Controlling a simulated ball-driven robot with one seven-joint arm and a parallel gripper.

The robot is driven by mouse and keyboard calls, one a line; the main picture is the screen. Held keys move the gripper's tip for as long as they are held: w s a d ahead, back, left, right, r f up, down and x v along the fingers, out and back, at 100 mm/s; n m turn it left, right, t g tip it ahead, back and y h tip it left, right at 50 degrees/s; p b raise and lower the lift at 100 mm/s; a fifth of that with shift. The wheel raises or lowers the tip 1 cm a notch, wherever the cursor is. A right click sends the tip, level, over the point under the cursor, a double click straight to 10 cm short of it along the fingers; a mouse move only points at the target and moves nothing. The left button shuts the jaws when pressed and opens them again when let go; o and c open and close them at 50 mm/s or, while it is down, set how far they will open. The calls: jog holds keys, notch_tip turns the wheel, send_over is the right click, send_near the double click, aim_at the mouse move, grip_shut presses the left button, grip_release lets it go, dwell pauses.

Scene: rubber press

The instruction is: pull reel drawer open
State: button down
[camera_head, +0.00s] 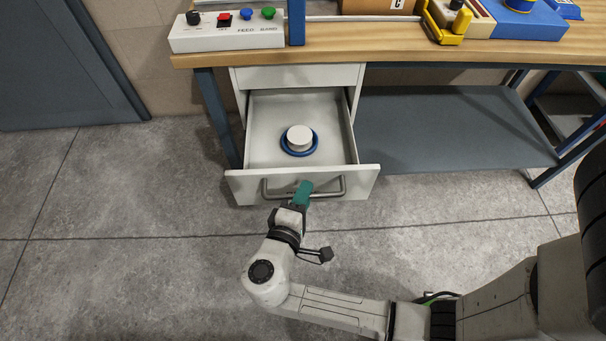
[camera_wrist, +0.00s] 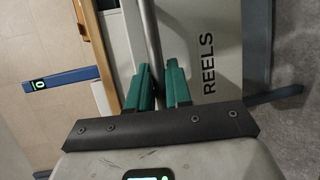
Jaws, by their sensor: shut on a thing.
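The reel drawer (camera_head: 240,181) is a light grey drawer under the wooden workbench, and it stands well out from its cabinet. Its front also shows in the wrist view with the label REELS (camera_wrist: 232,65). Inside lies a reel (camera_head: 299,139) with a white hub and a blue rim. The drawer's bar handle (camera_head: 335,193) runs across its front; in the wrist view the bar (camera_wrist: 150,35) passes between my fingers. My gripper (camera_head: 303,193), with green fingers, is shut on the handle; it also shows in the wrist view (camera_wrist: 160,85).
The workbench top (camera_head: 320,33) carries a control box with knobs (camera_head: 228,30) and a yellow and blue device (camera_head: 520,22). A closed drawer (camera_head: 300,76) sits above the open one. A grey lower shelf (camera_head: 450,130) lies to the right. The floor (camera_head: 120,230) at left is clear.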

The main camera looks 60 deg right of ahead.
jog(key=shift+s+a, duration=0.9)
jog(key=shift+a, duration=0.3)
jog(key=c, duration=1.1)
grip_release()
jog(key=v, duration=1)
jog(key=shift+s+a, duration=0.15)
jog(key=shift+a, duration=0.2)
jog(key=shift+d, duration=0.1)
jog(key=s+d+m+g+y+p, duration=0.1)
jog(key=s+d+y, duration=0.1)
jog(key=y, duration=0.3)
jog(key=s+d+m+g+y+p, duration=0.1)
jog(key=s+d+y+p, duration=0.1)
jog(key=d+y, duration=0.3)
jog(key=s+d+f+m+g+y+p, duration=0.1)
jog(key=s+d+m+y+p, duration=0.1)
jog(key=y, duration=0.3)
jog(key=shift+s+d, duration=0.5)
jog(key=shift+d, duration=0.15)
